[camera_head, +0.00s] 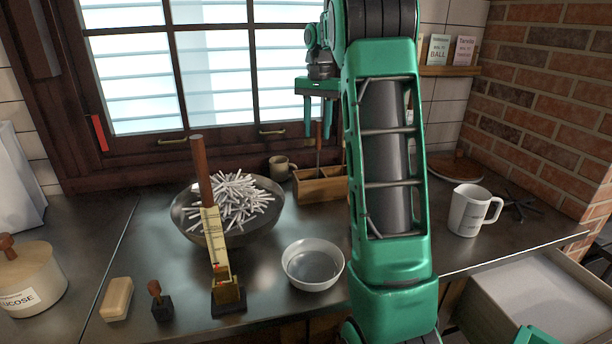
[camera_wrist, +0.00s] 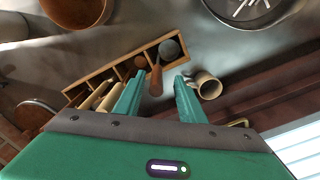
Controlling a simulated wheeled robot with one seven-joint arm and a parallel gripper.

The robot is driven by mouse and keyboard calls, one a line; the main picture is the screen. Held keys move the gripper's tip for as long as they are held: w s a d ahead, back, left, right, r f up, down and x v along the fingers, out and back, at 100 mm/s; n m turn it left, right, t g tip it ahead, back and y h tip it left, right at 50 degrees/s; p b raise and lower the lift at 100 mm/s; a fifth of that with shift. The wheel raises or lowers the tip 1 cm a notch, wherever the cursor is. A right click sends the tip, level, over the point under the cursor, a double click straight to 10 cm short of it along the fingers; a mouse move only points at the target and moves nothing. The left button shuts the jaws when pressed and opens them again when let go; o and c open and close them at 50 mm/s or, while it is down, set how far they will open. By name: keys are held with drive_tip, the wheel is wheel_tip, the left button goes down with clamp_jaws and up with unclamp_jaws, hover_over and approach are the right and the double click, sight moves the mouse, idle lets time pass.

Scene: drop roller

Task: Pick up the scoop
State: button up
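A wooden caddy (camera_head: 322,188) stands on the counter near the window; it also shows in the wrist view (camera_wrist: 104,74). A tool with a brown wooden handle (camera_wrist: 156,78), which looks like the scoop, stands upright in it; its handle (camera_head: 318,131) also shows in the head view. A round grey part (camera_wrist: 170,49) sits beside it in the end compartment; I cannot tell whether it is the scoop's bowl. My gripper (camera_head: 318,118) is open and points down above the caddy. In the wrist view the handle appears between the fingertips (camera_wrist: 158,79); contact is not visible.
A beige mug (camera_head: 282,167) stands close to the caddy. A bowl of white sticks (camera_head: 186,222), a white bowl (camera_head: 312,266) and a brass-coloured stand (camera_head: 228,292) are nearby. A white jug (camera_head: 468,212) is at the right. The window is behind.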

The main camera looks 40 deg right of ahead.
sight(317, 151)
drive_tip(key=shift+s+a+f, duration=0.1)
drive_tip(key=shift+s+f, duration=0.05)
drive_tip(key=shift+f, duration=2.75)
